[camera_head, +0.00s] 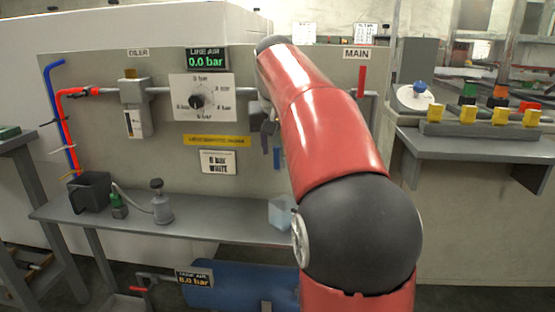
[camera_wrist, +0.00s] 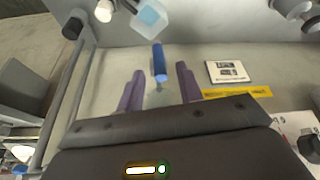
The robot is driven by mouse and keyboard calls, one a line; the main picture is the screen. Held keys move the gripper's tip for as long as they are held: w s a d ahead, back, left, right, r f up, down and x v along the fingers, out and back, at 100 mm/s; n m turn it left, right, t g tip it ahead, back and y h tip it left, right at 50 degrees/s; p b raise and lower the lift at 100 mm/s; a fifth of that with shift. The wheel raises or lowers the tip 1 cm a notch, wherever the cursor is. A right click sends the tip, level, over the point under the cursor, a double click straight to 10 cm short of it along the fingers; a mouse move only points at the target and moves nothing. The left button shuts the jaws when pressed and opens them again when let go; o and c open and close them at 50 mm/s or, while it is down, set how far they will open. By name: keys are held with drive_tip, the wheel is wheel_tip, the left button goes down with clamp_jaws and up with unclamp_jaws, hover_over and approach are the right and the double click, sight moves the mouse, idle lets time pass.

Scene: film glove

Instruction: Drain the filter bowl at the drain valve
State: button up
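My gripper (camera_wrist: 159,80) is open, with its two purple fingers apart in the wrist view. A blue rod-like part (camera_wrist: 159,58) shows between the fingertips, and I cannot tell if either finger touches it. In the head view the blue part (camera_head: 277,158) hangs in front of the panel, just right of a purple finger. A pale translucent cup (camera_head: 282,212) stands on the shelf below it and also shows at the top of the wrist view (camera_wrist: 150,15). My red arm covers part of the panel; I cannot make out the filter bowl or drain valve clearly.
The panel (camera_head: 80,130) holds a round dial (camera_head: 197,101), a display (camera_head: 207,60) reading 0.0 bar, an oiler (camera_head: 134,106) and a red MAIN handle (camera_head: 362,81). The shelf (camera_head: 210,230) carries a black container (camera_head: 90,192) and a grey oil can (camera_head: 161,205).

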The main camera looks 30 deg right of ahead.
sight(276, 156)
drive_tip(key=x, duration=0.4)
drive_tip(key=shift+f+b, duration=0.1)
drive_tip(key=shift+b, duration=0.25)
clamp_jaws()
